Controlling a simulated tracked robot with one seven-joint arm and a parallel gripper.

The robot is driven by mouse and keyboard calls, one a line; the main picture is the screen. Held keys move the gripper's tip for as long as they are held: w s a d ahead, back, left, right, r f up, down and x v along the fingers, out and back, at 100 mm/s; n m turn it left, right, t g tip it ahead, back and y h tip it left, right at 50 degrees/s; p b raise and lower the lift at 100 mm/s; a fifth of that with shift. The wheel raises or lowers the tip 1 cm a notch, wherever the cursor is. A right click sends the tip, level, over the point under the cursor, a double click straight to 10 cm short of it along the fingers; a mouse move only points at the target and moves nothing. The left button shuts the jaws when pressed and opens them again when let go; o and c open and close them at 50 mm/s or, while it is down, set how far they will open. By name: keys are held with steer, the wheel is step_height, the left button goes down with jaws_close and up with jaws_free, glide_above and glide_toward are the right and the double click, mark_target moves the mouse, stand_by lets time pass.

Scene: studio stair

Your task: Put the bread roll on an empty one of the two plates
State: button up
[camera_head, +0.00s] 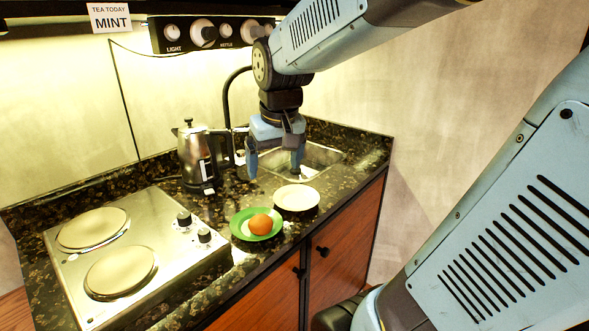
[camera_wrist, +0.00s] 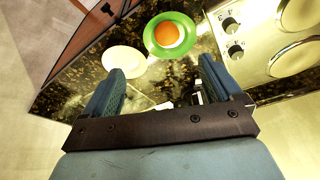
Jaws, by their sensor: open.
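The bread roll (camera_head: 261,225) is round and orange-brown and sits on the green plate (camera_head: 237,224). In the wrist view the roll (camera_wrist: 167,34) and the green plate (camera_wrist: 190,40) show at the top. The white plate (camera_head: 296,198) is beside the green one, toward the sink, and looks empty. It also shows in the wrist view (camera_wrist: 124,60). My gripper (camera_head: 273,172) is open and empty. It hangs above the counter near the sink, behind the plates in the head view, apart from the roll. In the wrist view its two fingers (camera_wrist: 163,84) are spread wide.
A kettle (camera_head: 197,157) stands left of my gripper. A hob (camera_head: 128,257) with two burners and knobs lies to the left of the plates. The sink (camera_head: 318,158) is at the back right. The dark counter's front edge runs close to the plates, above wooden cupboards (camera_head: 341,249).

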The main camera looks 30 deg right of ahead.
steer(key=s+r+t, duration=0.2)
steer(key=s, duration=0.7)
steer(key=shift+r, duration=0.15)
steer(key=shift+w+d, duration=0.1)
steer(key=shift+c, duration=0.2)
stand_by(0.7)
